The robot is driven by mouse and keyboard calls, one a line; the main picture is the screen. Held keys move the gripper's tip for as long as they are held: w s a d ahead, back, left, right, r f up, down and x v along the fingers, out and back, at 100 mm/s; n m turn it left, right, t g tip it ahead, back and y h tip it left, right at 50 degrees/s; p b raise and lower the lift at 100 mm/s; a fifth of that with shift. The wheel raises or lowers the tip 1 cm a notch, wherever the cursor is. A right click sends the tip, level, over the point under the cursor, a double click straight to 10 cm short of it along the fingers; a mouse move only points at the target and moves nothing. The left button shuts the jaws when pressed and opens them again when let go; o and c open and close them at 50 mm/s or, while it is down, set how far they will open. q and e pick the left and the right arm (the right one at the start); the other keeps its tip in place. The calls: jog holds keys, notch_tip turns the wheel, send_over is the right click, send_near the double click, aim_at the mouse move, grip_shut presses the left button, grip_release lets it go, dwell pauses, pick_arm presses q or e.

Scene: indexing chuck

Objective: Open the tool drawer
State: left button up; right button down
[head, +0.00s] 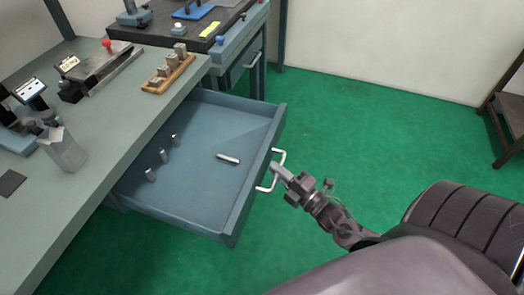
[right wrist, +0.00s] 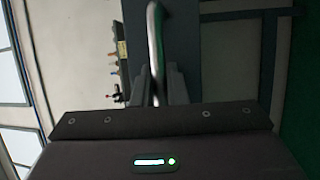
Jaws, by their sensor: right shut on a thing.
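The tool drawer (head: 215,208) is pulled well out from under the bench in the head view. Its inside shows, with several small metal pins and a longer metal rod (head: 228,159) lying or standing on its floor. A pale bow handle (head: 277,172) is on its front. My right gripper (head: 282,172) is at the handle, shut on it. In the right wrist view the handle (right wrist: 157,50) runs as a bright bar down between the two fingers (right wrist: 160,88). My left gripper is not in either view.
The bench top (head: 110,140) carries a wooden block (head: 168,74) with several metal pieces, a vise-like fixture (head: 95,70) and a metal V-topped block (head: 64,150). A second blue cabinet (head: 240,60) stands behind the drawer. The green floor (head: 350,130) to the right is clear. A dark stand (head: 508,115) is at far right.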

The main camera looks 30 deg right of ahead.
jog(key=shift+s+d, duration=0.45)
jog(key=shift+s, duration=0.15)
jog(key=c, duration=1.5)
grip_release()
jog(key=shift+o, duration=0.2)
jog(key=v, duration=0.7)
jog(key=shift+s, duration=0.4)
jog(key=shift+d+f, duration=0.1)
jog(key=shift+d, duration=0.05)
